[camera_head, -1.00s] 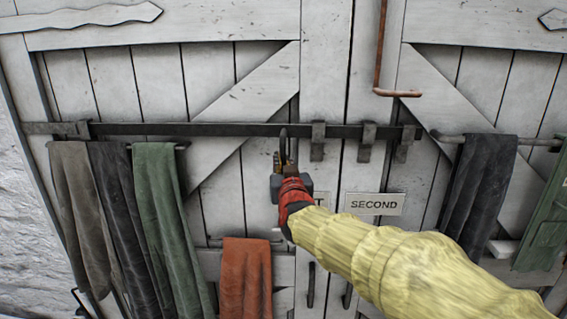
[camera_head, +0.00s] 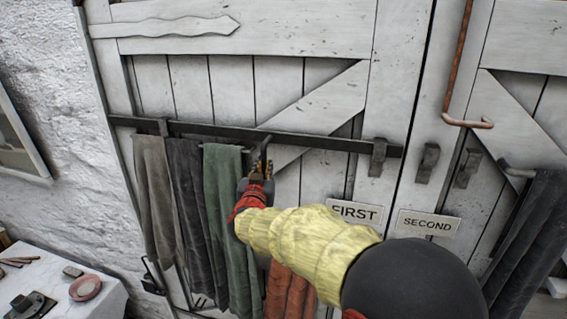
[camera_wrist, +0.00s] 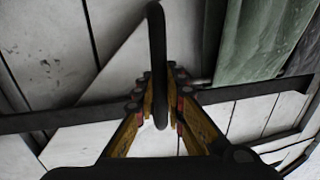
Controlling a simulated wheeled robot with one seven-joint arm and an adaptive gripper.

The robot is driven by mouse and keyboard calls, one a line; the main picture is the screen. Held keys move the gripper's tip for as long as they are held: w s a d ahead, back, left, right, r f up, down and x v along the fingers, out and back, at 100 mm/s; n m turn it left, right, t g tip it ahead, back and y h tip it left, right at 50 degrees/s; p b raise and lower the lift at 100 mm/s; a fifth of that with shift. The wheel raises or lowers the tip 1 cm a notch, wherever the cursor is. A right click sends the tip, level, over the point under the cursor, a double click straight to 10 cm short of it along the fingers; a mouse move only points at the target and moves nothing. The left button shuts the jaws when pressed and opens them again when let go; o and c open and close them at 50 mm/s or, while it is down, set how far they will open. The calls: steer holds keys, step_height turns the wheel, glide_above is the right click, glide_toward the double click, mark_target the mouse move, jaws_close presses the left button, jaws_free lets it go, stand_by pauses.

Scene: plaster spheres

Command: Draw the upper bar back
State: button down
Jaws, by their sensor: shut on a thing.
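The upper bar (camera_head: 310,140) is a long dark flat bar lying across the white plank door. Its right end lies just past the bracket (camera_head: 378,158) on the left door, short of the bracket (camera_head: 427,163) right of the door gap. My gripper (camera_head: 260,170) is shut on the bar's dark upright handle (camera_head: 264,145), left of the brackets. In the wrist view the handle (camera_wrist: 157,50) stands between my two fingers (camera_wrist: 162,110), with the bar (camera_wrist: 60,118) running behind.
Grey, dark and green cloths (camera_head: 225,190) hang just below and left of my gripper; an orange cloth (camera_head: 290,290) hangs lower. Signs FIRST (camera_head: 354,212) and SECOND (camera_head: 430,223) are on the doors. A copper rod (camera_head: 458,70) hangs at the upper right. A table edge (camera_head: 85,265) is at lower left.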

steer(key=shift+w+a+r, duration=0.15)
steer(key=shift+a, duration=0.45)
steer(key=c, duration=1.8)
jaws_free()
steer(key=shift+w+a, duration=0.1)
steer(key=shift+a, duration=0.05)
steer(key=shift+c, duration=0.2)
steer(key=s+a, duration=0.1)
steer(key=s, duration=1.1)
steer(key=shift+a, duration=0.15)
